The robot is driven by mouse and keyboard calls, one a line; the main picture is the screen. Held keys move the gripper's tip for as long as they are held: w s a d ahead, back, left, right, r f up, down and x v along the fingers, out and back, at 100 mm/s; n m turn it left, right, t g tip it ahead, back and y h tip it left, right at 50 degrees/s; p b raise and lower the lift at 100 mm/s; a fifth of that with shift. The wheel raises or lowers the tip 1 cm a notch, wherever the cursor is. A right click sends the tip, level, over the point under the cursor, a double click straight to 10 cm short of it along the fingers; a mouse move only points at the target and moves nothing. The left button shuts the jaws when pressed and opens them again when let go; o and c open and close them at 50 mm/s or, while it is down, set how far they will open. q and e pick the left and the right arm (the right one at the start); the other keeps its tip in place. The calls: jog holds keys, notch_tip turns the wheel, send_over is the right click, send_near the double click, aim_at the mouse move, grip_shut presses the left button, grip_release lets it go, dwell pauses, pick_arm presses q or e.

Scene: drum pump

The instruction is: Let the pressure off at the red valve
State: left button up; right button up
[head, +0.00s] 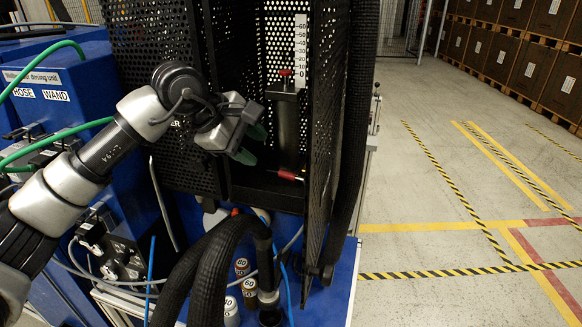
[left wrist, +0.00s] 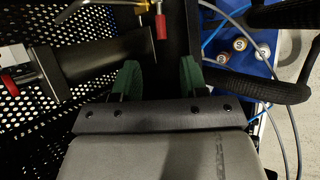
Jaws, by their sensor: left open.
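A small valve with a red handle (head: 288,174) sits low inside the black perforated cage, near the foot of a dark upright cylinder (head: 287,120). In the left wrist view the red handle (left wrist: 161,26) hangs from a brass-coloured fitting at the top, beyond my fingertips. A second red part (head: 284,72) is at the cylinder's top; it also shows at the left of the wrist view (left wrist: 10,83). My left gripper (head: 252,144) is open and empty at the cage opening, left of the cylinder. Its green fingertips (left wrist: 159,68) are apart and touch neither red part. My right gripper is not in view.
The cage's perforated side panel (head: 325,130) stands right of the cylinder. A white scale (head: 300,50) is behind it. Thick black hoses (head: 215,270) and several numbered capped containers (head: 242,267) are below. A blue dosing unit (head: 60,90) is left. Floor at right is free.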

aim_at(285, 173)
pick_arm(q)
jog(key=p+x, duration=0.3)
jog(key=x, duration=0.6)
jog(key=shift+d+f+p, duration=0.1)
jog(key=shift+d+p, duration=0.05)
jog(key=shift+p, duration=0.25)
jog(key=shift+w+d+f, duration=0.15)
jog(key=shift+d+f, duration=0.05)
jog(key=shift+f, duration=0.25)
